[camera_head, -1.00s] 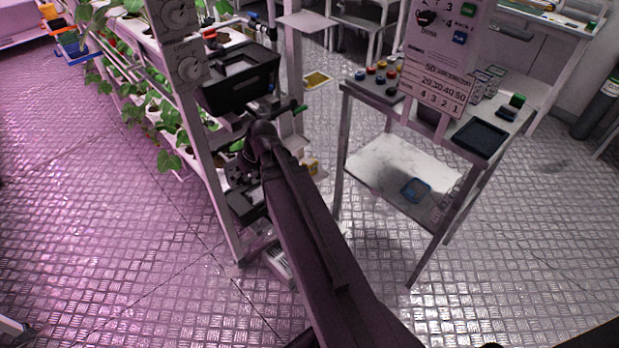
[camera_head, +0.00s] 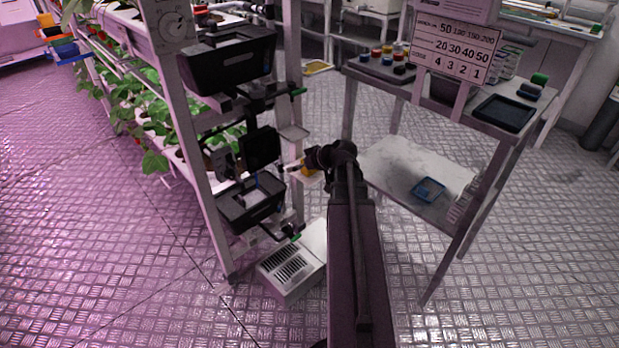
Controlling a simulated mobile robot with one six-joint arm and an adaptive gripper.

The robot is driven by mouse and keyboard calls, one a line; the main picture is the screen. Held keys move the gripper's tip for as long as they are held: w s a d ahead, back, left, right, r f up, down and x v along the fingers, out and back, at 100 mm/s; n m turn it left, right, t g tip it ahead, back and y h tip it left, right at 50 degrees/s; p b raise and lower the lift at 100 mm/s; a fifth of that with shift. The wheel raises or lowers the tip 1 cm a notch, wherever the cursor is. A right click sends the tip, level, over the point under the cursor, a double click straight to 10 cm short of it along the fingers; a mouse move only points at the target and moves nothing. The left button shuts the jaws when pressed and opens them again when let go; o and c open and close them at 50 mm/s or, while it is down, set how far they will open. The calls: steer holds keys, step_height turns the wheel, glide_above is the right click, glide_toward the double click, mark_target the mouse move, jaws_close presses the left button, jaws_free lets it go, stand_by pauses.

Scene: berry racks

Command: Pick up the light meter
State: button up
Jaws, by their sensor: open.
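A small yellow object (camera_head: 309,171), which looks like the light meter, sits on a small shelf at the right post of the plant rack in the head view. It is partly hidden by the end of my arm, and its details are too small to read. My gripper (camera_head: 313,158) is at the far end of my dark arm, right beside the yellow object and just above it in the picture. It is open and holds nothing that I can see. Its fingers are small and dark, so I cannot tell whether they touch the object.
The plant rack stands left, with an upper black bin (camera_head: 230,62), a lower black bin (camera_head: 250,203) and green-handled valves. A pale vented box (camera_head: 292,268) is on the floor. A metal table (camera_head: 440,102) with a sign, jars and a black tray (camera_head: 503,113) stands right.

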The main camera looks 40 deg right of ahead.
steer(key=s+d+f+t+h+b, duration=0.1)
steer(key=s+d+f+b, duration=0.1)
steer(key=d+b, duration=0.2)
steer(key=s+d+f+t+h+b, duration=0.1)
steer(key=d+f+t+b, duration=0.1)
steer(key=d, duration=0.6)
steer(key=shift+s+d+f+m+h+b, duration=0.3)
steer(key=shift+s+d+f+b, duration=0.1)
steer(key=shift+f+b, duration=0.5)
steer(key=shift+r, duration=0.1)
steer(key=b+x, duration=0.3)
steer(key=x, duration=0.5)
steer(key=shift+w, duration=0.35)
steer(key=shift+w, duration=0.1)
steer(key=shift+b+x, duration=1.15)
steer(key=shift+x, duration=1.35)
steer(key=shift+a, duration=0.15)
